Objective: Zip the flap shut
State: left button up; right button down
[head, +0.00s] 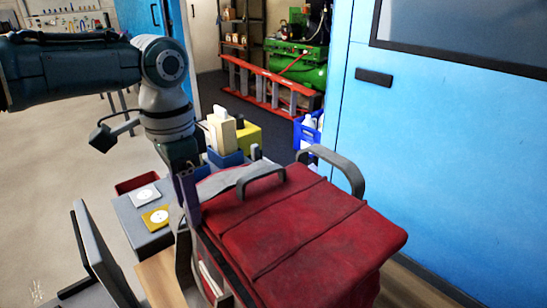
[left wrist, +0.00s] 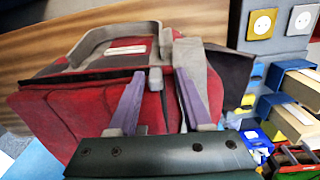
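A red fabric bag (head: 310,225) with a flat top flap and grey handles (head: 338,165) stands at the lower middle of the head view. A dark band (head: 228,268) runs along its near left edge, with an opening showing pale contents below. My left gripper (head: 190,185) is at the bag's far left corner. In the left wrist view its two purple fingers (left wrist: 158,82) are apart over the red bag (left wrist: 60,120). A small grey tab (left wrist: 155,78) lies between the fingertips; I cannot tell whether they touch it. My right gripper is out of view.
A grey box (head: 150,235) with a white and a yellow socket plate is left of the bag. Blue and yellow bins (head: 245,138) stand behind it. A blue wall (head: 430,140) is close on the right. A red ladder (head: 268,88) lies farther back.

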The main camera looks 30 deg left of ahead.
pick_arm(q)
jog(key=shift+d+r, duration=0.1)
jog(key=shift+r, duration=0.25)
notch_tip(320, 180, up, 9)
jog(key=shift+r+p, duration=0.1)
jog(key=shift+p, duration=0.7)
